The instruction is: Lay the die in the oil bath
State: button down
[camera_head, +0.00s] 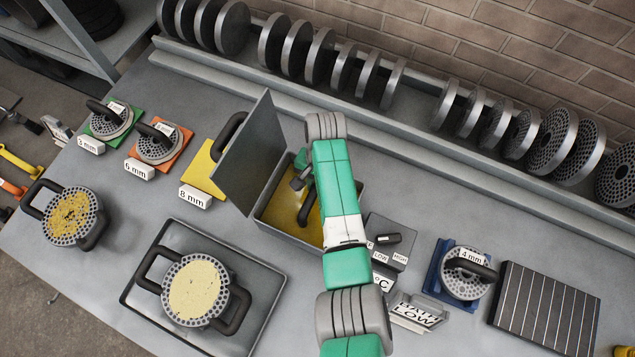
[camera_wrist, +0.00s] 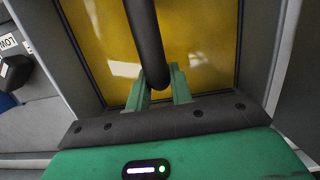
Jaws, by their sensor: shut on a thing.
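The oil bath (camera_head: 345,193) is an open grey metal box of yellow oil on the bench, its lid (camera_head: 246,152) standing raised on the left side. My gripper (camera_wrist: 160,84) is over the bath, green fingers shut on a black bar handle (camera_wrist: 147,35). In the head view a black curved handle (camera_head: 308,208) shows inside the bath, beside my arm. No perforated die face shows under the handle; I cannot tell whether it is below the oil surface. Yellow oil (camera_wrist: 205,40) fills the view behind the fingers.
The 8 mm yellow pad (camera_head: 201,172) shows no die on its visible part. Labelled dies sit on the green, orange and blue pads. A clogged-looking die (camera_head: 195,290) lies in a dark tray (camera_head: 250,325). A control box (camera_head: 385,242) stands right of the bath.

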dwell(0.7)
jog(key=c, duration=1.3)
grip_release()
jog(key=shift+w, duration=0.1)
jog(key=shift+o, duration=0.9)
jog(key=shift+f, duration=0.2)
jog(key=o, duration=1.1)
jog(key=shift+r, duration=0.1)
jog(key=r+p, duration=0.2)
jog(key=r, duration=0.1)
jog(key=w+r+p, duration=0.1)
jog(key=r+p, duration=0.1)
jog(key=r, duration=0.1)
jog(key=r+p, duration=0.2)
jog(key=shift+w+d+r, duration=0.2)
jog(key=shift+d+r, duration=0.2)
